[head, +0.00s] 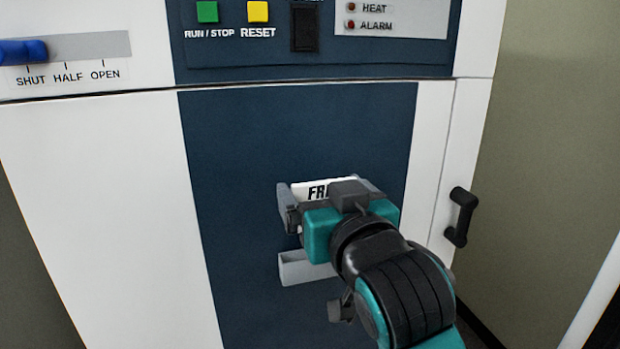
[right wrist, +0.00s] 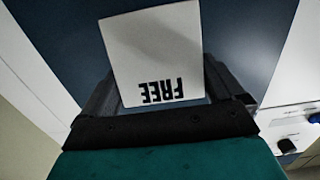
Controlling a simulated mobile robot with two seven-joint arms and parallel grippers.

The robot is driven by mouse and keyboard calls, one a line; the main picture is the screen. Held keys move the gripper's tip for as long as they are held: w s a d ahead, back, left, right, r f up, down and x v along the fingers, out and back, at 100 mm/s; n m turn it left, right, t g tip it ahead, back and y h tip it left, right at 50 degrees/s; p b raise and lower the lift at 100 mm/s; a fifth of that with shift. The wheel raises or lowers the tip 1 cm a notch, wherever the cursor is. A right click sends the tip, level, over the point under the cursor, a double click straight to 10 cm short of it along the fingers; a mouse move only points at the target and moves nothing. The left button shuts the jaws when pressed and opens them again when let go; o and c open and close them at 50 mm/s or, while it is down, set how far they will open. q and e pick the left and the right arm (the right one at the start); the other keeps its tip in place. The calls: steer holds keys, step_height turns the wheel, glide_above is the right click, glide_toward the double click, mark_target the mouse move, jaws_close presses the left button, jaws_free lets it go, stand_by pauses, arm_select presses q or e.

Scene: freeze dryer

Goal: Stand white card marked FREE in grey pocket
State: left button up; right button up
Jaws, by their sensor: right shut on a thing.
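The white card (head: 314,188) marked FREE is in front of the dark blue panel, lettering partly covered by my right gripper. In the right wrist view the card (right wrist: 152,48) sits between the fingers, its lettering upside down. My right gripper (right wrist: 160,98) is shut on the card by its sides; in the head view the gripper (head: 318,208) covers the card's lower right. A light grey pocket (head: 300,270) shows on the panel below the gripper, its right part hidden. The card appears above it; I cannot tell how far it stands off the panel. My left gripper is out of view.
The dark blue panel (head: 240,200) is bare left of the pocket. A black door handle (head: 460,217) sticks out at the right. Green (head: 207,12) and yellow (head: 257,12) buttons and a blue slider (head: 22,52) are above.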

steer(key=shift+w+a+f, duration=0.2)
steer(key=shift+f, duration=0.8)
steer(key=shift+w+f+b, duration=0.2)
steer(key=shift+f+b, duration=0.35)
steer(key=shift+w+f+b, duration=0.2)
steer(key=shift+f+b, duration=0.2)
steer(key=shift+b, duration=0.15)
steer(key=shift+w+f, duration=0.15)
steer(key=shift+f, duration=0.3)
steer(key=shift+p, duration=0.35)
